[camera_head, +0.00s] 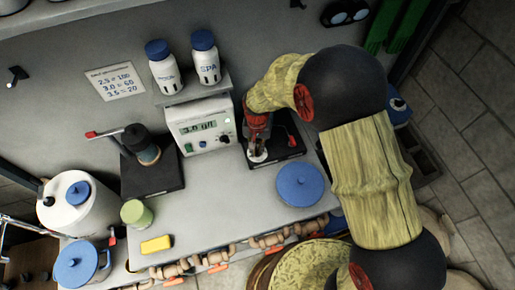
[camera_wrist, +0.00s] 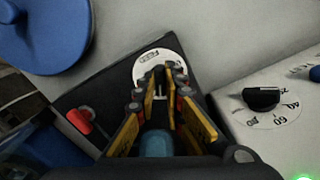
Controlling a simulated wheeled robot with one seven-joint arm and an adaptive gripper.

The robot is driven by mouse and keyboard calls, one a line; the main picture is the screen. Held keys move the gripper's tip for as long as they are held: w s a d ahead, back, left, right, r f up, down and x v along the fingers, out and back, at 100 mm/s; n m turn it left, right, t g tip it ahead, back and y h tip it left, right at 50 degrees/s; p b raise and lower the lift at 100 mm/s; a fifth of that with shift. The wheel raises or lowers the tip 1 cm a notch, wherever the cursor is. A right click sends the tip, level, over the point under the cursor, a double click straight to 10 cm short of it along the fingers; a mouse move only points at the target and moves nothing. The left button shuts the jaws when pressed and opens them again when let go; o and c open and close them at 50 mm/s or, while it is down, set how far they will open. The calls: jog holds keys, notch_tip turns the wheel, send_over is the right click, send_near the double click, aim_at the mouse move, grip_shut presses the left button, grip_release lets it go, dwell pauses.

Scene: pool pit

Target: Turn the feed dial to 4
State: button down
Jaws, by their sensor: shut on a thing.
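The feed dial (camera_wrist: 152,62) is a white disc lettered FEED on a black block. In the wrist view it sits at upper middle, at the tips of my gripper (camera_wrist: 161,86). In the head view, the dial's white disc (camera_head: 257,156) shows just below my gripper (camera_head: 257,143). The yellow and grey fingers are shut on the dial's knob, which they mostly hide. I cannot read the dial's setting. A red-handled lever (camera_wrist: 82,121) stands on the same block, left of the fingers in the wrist view.
A white control box (camera_head: 200,125) with a display stands close beside the gripper. Its own black knob (camera_wrist: 261,98) has a numbered scale. A blue lid (camera_head: 300,184) lies on the worktop (camera_head: 225,205). Two white bottles (camera_head: 205,61) stand on a shelf behind.

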jog(key=m, duration=0.7)
jog(key=shift+w+a, duration=0.15)
jog(key=m, duration=0.4)
jog(key=shift+w+a+m, duration=0.1)
jog(key=shift+m, duration=1.7)
jog(key=c, duration=2)
grip_release()
jog(key=shift+o, duration=0.6)
